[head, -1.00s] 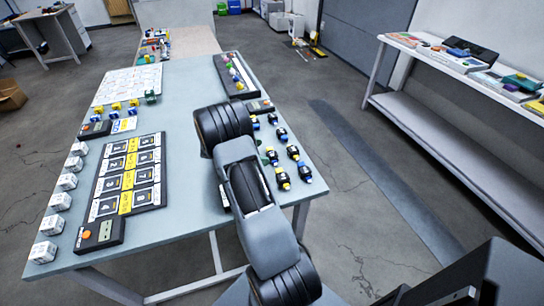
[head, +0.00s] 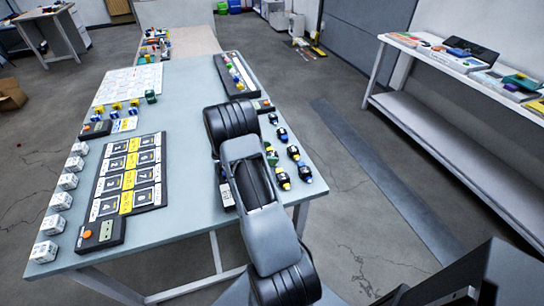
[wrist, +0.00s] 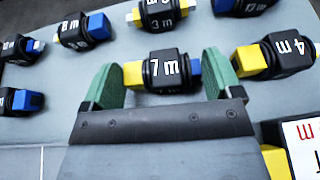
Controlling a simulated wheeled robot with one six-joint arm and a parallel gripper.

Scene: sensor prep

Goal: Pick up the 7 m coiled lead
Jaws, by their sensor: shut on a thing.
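The 7 m coiled lead (wrist: 160,73) is a black coil with a white "7 m" mark, a yellow end and a blue end. In the wrist view it sits crosswise between the green fingers of my gripper (wrist: 161,80), which is shut on it by its ends. Whether it is clear of the table cannot be told. In the head view my arm hides this lead, and only a bit of green finger (head: 271,155) shows beside the arm.
Close around are other leads: a 4 m lead (wrist: 276,55) at right, a 3 m lead (wrist: 160,12) beyond, and several at left. A white card with red print (wrist: 303,145) lies at lower right. The table (head: 190,110) also bears a dark labelled board (head: 108,195) and white boxes.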

